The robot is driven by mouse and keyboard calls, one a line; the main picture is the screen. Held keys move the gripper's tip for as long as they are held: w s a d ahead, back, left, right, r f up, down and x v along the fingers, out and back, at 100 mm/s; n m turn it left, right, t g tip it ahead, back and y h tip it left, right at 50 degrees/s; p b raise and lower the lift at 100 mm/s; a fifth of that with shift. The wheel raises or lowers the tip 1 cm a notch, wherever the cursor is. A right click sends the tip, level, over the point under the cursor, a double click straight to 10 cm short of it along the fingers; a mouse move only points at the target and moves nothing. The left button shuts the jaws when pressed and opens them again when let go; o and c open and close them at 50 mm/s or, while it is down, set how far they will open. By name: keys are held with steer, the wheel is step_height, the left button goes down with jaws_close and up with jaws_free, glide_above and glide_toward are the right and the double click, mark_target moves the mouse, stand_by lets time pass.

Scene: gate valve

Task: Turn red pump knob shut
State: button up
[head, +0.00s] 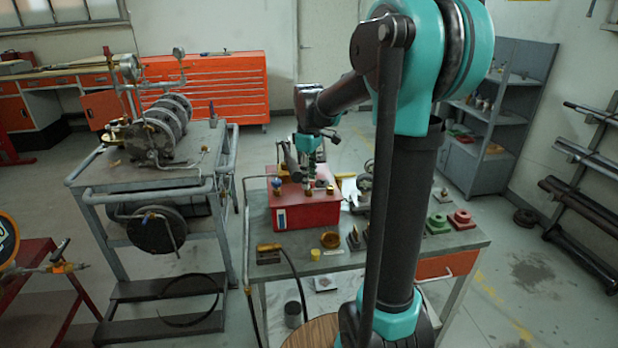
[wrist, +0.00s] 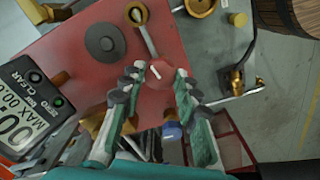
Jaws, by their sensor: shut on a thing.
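The red pump box (head: 306,213) stands on the grey workbench (head: 410,248), and its top shows in the wrist view (wrist: 65,55). The round red knob (wrist: 158,80) with a white mark sits over that top, between my fingertips. My gripper (wrist: 160,73) reaches it from above, with one jointed finger on each side, shut on the knob. In the head view my gripper (head: 307,184) points down at the box top. There the knob is too small and covered to make out clearly.
Near the knob are a grey disc (wrist: 105,43), a brass fitting (wrist: 140,20), a blue cap (wrist: 172,130) and a display panel (wrist: 32,108). A brass valve (wrist: 236,80) lies right of the box. A steel cart (head: 150,175) stands left of the bench.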

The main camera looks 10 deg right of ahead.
steer(key=shift+c, duration=1)
steer(key=shift+m, duration=0.3)
steer(key=m, duration=0.3)
steer(key=shift+m, duration=0.3)
steer(key=m, duration=0.5)
steer(key=shift+m, duration=0.3)
steer(key=m, duration=1)
